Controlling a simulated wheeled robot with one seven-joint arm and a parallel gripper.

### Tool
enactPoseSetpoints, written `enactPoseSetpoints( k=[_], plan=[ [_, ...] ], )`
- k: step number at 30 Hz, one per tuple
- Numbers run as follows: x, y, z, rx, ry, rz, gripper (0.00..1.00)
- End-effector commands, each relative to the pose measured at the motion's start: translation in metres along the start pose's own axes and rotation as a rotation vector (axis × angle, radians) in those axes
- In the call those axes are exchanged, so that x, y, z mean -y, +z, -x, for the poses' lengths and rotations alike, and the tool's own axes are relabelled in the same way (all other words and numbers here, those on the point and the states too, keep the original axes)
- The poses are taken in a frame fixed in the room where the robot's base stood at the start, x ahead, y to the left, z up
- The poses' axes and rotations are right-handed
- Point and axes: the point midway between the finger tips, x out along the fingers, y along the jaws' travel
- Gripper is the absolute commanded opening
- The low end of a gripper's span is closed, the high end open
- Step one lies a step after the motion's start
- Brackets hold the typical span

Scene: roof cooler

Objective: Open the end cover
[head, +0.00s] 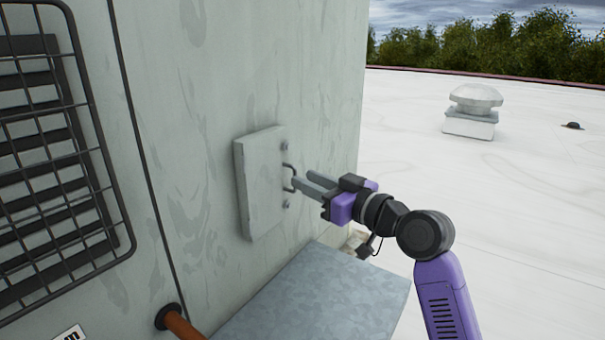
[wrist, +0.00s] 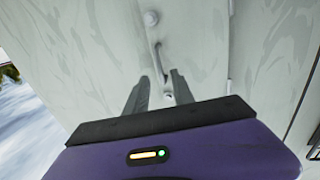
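The end cover (head: 262,185) is a pale grey square panel on the side of the grey cooler housing, and it looks closed against it. A dark bar handle (head: 289,176) stands out near its right edge, between two small round fasteners. The handle also shows in the wrist view (wrist: 159,60), just ahead of the fingertips. My gripper (head: 302,184) is at the handle, coming in from the right. Its two grey fingers are apart in the wrist view (wrist: 160,78), with the handle's near end lined up with the gap. Whether they touch it, I cannot tell.
A flat metal box top (head: 330,295) lies below the cover and my gripper. A black wire grille (head: 55,150) is on the left, and an orange-brown pipe (head: 182,325) comes out below. The white roof to the right is open, with a vent (head: 472,110) farther back.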

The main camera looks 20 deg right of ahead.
Motion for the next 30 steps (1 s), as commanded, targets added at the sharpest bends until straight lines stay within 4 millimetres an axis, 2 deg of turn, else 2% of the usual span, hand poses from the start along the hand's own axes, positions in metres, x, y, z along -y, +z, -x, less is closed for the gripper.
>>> enactPoseSetpoints(
  k=[6,16,17,21,30],
  plan=[
    [0.000,-0.001,-0.024,0.000,0.000,0.002,0.30],
    [0.000,0.000,-0.028,-0.001,0.001,0.001,0.30],
    [0.000,0.000,-0.028,-0.001,0.001,0.001,0.28],
    [0.000,0.000,-0.028,-0.001,0.001,0.001,0.00],
    [0.000,0.000,-0.028,-0.001,0.001,0.001,0.00]
  ],
)
